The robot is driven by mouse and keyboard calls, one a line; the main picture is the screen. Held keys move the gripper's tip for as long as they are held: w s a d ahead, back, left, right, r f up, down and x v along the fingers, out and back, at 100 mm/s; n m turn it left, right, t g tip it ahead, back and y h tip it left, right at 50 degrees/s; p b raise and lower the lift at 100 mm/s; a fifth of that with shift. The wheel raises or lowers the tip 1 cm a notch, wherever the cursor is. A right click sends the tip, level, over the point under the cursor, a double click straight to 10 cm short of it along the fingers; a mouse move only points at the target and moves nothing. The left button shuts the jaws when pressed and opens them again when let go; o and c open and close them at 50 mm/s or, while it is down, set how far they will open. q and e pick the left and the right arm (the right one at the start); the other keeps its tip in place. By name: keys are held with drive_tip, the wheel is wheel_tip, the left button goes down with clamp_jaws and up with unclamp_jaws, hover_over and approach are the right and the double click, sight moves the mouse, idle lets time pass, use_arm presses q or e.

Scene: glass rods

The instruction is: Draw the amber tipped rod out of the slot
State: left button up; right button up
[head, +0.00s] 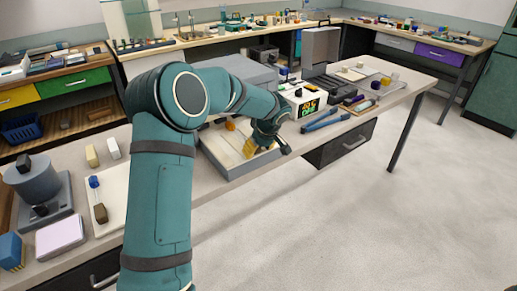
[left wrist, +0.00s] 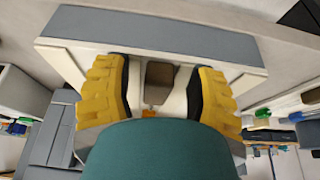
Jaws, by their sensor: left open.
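An orange tip (head: 230,125), which looks like the amber end of the rod, shows at the far side of a shallow grey tray (head: 236,172) with a cream inside. My left gripper (head: 252,149) is low over the tray, to the right of and nearer than the orange tip. In the left wrist view its yellow fingers (left wrist: 160,90) are spread apart. A brown block-like shape (left wrist: 160,74) shows between them, and I cannot tell if it is a slot. A bit of orange (left wrist: 150,112) shows below it, partly hidden by my gripper body. The rod's shaft cannot be made out.
Blue tools (head: 325,121) and a box with a lit display (head: 308,106) stand right of the tray. A grey machine (head: 36,185), a pink-white box (head: 60,236) and a pale board (head: 112,200) lie at the left. The floor at the right is clear.

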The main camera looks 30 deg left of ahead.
use_arm(q)
drive_tip(key=v, duration=1.2)
drive_tip(key=shift+s, duration=0.1)
